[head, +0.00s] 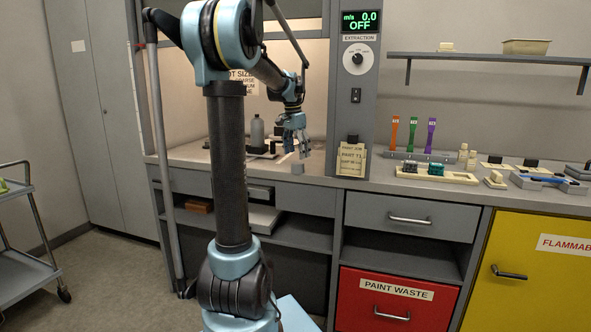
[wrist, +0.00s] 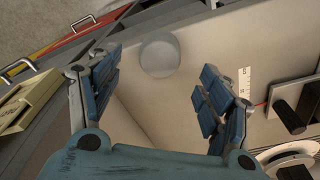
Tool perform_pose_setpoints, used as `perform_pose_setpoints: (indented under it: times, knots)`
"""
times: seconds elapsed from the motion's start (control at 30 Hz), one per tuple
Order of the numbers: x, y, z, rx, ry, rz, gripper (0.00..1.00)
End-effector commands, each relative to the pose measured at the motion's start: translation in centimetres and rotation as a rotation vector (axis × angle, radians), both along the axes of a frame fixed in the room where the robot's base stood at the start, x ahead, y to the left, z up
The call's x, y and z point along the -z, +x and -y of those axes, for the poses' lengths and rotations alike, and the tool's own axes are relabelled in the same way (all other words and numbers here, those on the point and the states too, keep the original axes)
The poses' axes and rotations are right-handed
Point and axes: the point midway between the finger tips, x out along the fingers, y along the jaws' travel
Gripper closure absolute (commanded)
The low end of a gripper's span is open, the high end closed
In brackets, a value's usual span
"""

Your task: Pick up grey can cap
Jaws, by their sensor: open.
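The grey can cap (head: 297,168) is a small, light grey round piece standing on the counter inside the extraction bay, near its front edge. In the wrist view the cap (wrist: 160,58) shows as a pale disc on the bare surface, in line with the gap between the fingers and a little beyond the fingertips. My gripper (head: 296,147) is just above the cap in the head view, pointing down. In the wrist view my gripper (wrist: 164,78) has its blue-padded fingers spread wide with nothing between them.
A grey bottle (head: 257,131) stands farther back in the bay. A white ruler strip (wrist: 244,85) lies right of the cap in the wrist view. The counter close around the cap is clear.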

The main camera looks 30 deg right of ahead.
Motion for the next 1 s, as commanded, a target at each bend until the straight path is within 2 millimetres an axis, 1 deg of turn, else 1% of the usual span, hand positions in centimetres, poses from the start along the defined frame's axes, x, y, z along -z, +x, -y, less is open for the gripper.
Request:
perform_pose_setpoints:
  times: [0.17,0.4,0.5,0.6,0.8,0.83,0.9,0.97,1.0]
  knots:
    - [1.0,0.0,0.1,0.000,0.000,0.000,0.28]
    - [4.1,0.0,0.5,0.000,0.000,0.000,0.28]
    - [5.1,0.0,0.6,0.000,0.000,0.000,0.28]
    - [5.5,0.0,0.6,0.000,0.000,0.000,0.28]
    - [5.5,0.0,0.6,0.000,0.000,0.000,0.28]
    - [5.5,0.0,0.6,0.000,0.000,0.000,0.30]
    - [5.5,0.0,0.6,-0.001,0.000,0.000,0.42]
    - [5.5,0.0,0.6,-0.001,0.000,0.000,0.51]
    - [5.5,0.0,0.6,-0.001,0.000,0.000,0.57]
